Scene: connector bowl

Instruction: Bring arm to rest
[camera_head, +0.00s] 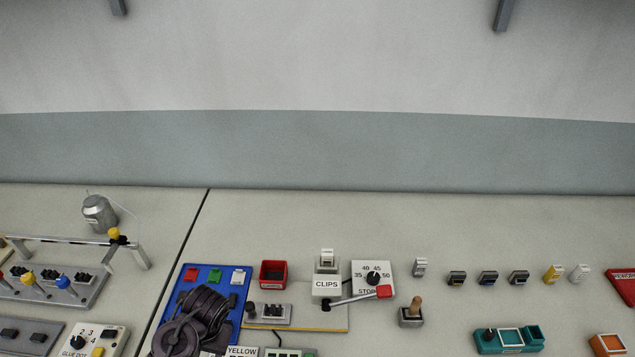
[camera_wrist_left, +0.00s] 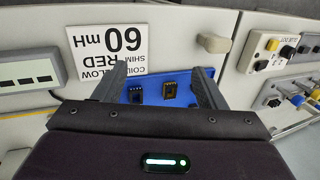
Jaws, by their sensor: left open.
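My left arm (camera_head: 190,322) comes in dark at the bottom of the head view, over the blue board (camera_head: 238,315). In the left wrist view my left gripper (camera_wrist_left: 157,84) is open, its two fingers apart. Between and beyond the fingers lies the blue board (camera_wrist_left: 186,99) with small dark parts (camera_wrist_left: 170,90) on it. Nothing is seen held between the fingers. The fingertips cannot be made out clearly in the head view. My right arm and gripper are not in view.
Right of my arm stand a red bin (camera_head: 273,274), the CLIPS fixture (camera_head: 327,283) with its red-ended lever (camera_head: 384,291), and a dial box (camera_head: 373,278). Several small connectors line the right side. A rail fixture (camera_head: 60,240) stands left. The table's back strip is mostly clear.

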